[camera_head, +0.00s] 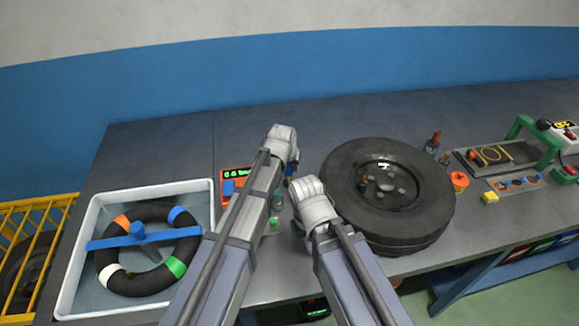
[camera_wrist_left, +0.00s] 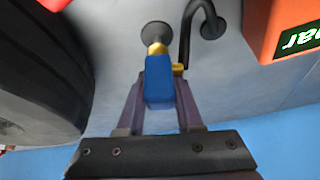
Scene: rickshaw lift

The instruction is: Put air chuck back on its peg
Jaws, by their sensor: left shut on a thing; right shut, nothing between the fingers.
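The air chuck (camera_wrist_left: 160,82) has a blue body and brass fittings. My left gripper (camera_wrist_left: 162,92) is shut on its blue body in the left wrist view. The brass end points at a dark round disc (camera_wrist_left: 156,33) on the grey surface; I cannot tell if they touch. A black curved hook or pipe (camera_wrist_left: 207,27) stands beside it; I cannot make out which part is the peg. In the head view my left wrist mostly hides the chuck. My right gripper (camera_head: 305,205) is shut and empty, left of the tyre, its fingers largely hidden.
An orange-red box with a green display (camera_head: 236,174) stands left of my left arm. A tyre (camera_head: 430,215) lies to the right. A white water tray (camera_head: 75,245) with a ring is at the left. The rear of the bench (camera_head: 300,125) is clear.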

